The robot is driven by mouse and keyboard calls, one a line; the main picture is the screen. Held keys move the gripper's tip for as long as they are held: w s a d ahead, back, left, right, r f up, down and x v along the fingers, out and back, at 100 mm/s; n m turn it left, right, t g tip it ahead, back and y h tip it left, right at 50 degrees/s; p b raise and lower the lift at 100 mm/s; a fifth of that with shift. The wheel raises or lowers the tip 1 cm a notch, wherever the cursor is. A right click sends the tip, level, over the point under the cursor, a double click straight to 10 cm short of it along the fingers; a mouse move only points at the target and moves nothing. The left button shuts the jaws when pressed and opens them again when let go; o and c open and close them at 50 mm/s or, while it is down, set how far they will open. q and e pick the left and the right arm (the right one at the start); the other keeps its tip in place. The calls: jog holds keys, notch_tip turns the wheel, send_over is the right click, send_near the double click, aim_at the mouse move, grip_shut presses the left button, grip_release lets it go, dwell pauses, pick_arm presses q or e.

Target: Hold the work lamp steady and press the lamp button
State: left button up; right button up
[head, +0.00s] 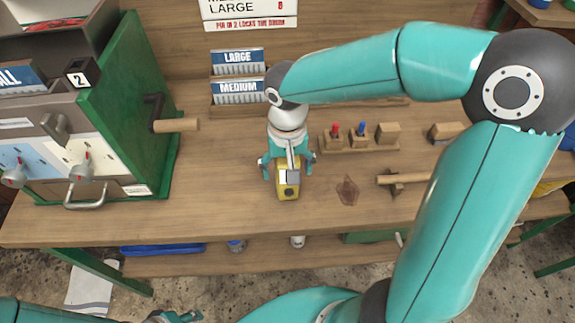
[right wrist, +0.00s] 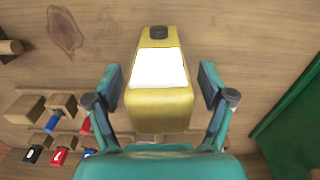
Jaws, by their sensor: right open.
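The yellow work lamp (head: 289,191) stands on the wooden bench near the middle in the head view. In the right wrist view the lamp (right wrist: 160,108) shows a bright white panel, with a dark round button (right wrist: 158,33) at its far end. My right gripper (head: 287,172) is over the lamp. Its open fingers (right wrist: 160,86) are on either side of the lamp body, with a visible gap on each side. My left gripper (head: 173,316) shows only in part at the bottom edge of the head view, low and away from the lamp; its opening is unclear.
A green-sided machine with a crank handle (head: 176,125) stands at the left. Card holders marked LARGE (head: 238,57) and MEDIUM are behind the lamp. A wooden rack with red and blue pegs (head: 350,140) and a wooden-handled tool (head: 403,179) lie to the right.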

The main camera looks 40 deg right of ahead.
jog(key=c, duration=1.4)
pick_arm(q)
grip_shut()
dwell(1.4)
